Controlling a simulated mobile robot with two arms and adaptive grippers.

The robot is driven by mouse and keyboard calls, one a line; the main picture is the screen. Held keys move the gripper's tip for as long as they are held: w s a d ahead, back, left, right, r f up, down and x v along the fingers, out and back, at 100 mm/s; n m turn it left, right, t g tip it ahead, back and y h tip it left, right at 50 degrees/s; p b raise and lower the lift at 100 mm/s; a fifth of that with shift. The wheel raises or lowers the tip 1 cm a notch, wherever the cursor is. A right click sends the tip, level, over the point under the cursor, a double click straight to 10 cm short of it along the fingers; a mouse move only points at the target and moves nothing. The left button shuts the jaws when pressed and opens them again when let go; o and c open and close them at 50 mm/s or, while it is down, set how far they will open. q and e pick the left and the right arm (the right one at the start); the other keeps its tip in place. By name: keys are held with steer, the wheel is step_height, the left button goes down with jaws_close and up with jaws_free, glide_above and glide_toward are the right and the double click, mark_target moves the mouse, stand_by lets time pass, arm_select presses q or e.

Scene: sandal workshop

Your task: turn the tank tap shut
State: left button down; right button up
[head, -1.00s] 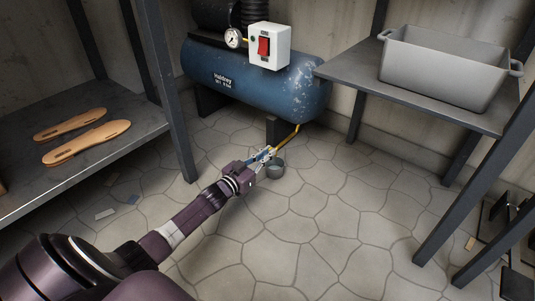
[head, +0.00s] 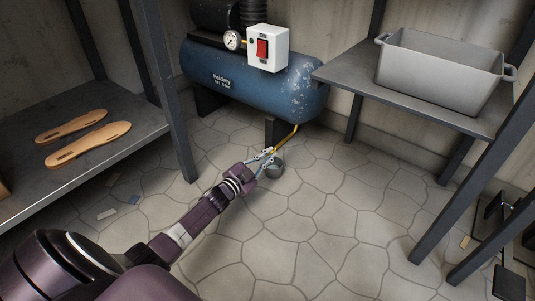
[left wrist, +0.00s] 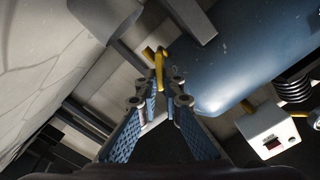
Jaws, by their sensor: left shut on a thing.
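The blue tank (head: 255,85) of a compressor stands against the back wall. A yellow pipe (head: 287,139) runs down from its underside to the tap near the floor. My left gripper (head: 268,153) reaches the lower end of this pipe, and its fingers hide most of the tap there. In the left wrist view, the tap's yellow part (left wrist: 159,66) lies between the close fingertips of my left gripper (left wrist: 166,80), which are shut on it. The tank (left wrist: 225,60) fills the right of that view. My right gripper is out of view.
A shelf (head: 150,128) with two tan soles (head: 88,145) is at left. A table (head: 345,78) with a grey bin (head: 435,80) is at right. The floor in the middle is clear.

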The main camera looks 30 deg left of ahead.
arm_select(q)
steer(key=m, duration=0.3)
steer(key=m+b, duration=0.1)
steer(key=m, duration=0.2)
steer(key=f+m, duration=0.1)
steer(key=m, duration=0.2)
steer(key=shift+d+m+b, duration=0.25)
steer(key=shift+m+b, duration=0.05)
steer(key=shift+m, duration=0.1)
stand_by(0.4)
steer(key=c, duration=2.1)
jaws_free()
steer(key=s+a, duration=0.1)
steer(key=s, duration=1.1)
